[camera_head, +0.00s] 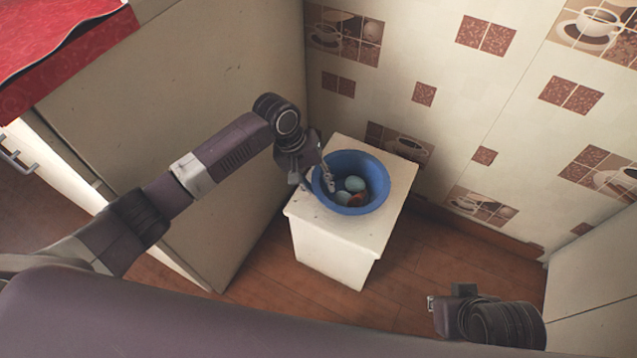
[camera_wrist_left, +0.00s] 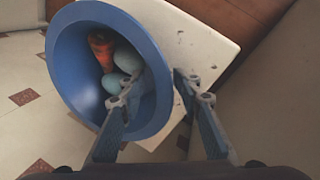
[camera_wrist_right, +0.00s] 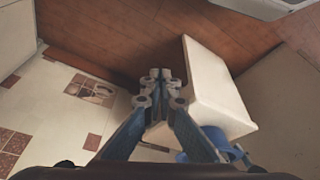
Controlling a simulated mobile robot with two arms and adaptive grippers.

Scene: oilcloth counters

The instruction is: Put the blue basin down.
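The blue basin (camera_head: 373,163) sits on the top of a small white stand (camera_head: 330,237) in the head view, near its back edge. It holds several pale blue rounded objects (camera_head: 354,184) and a red-orange one (camera_head: 359,199). My left gripper (camera_head: 317,182) is at the basin's left rim. In the left wrist view its fingers (camera_wrist_left: 157,92) are spread, one inside the basin (camera_wrist_left: 68,60) and one outside, with the wall between them and gaps showing. My right gripper (camera_head: 432,303) is away from the basin, low at the right. Its fingertips (camera_wrist_right: 159,76) are together, with nothing held.
A tall cream cabinet side (camera_head: 200,110) stands left of the stand, with a red-topped counter (camera_head: 60,45) beyond it. A tiled wall (camera_head: 440,100) is close behind. Bare wooden floor (camera_head: 285,275) lies around the stand's front. Another pale cabinet (camera_head: 595,285) stands at the right.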

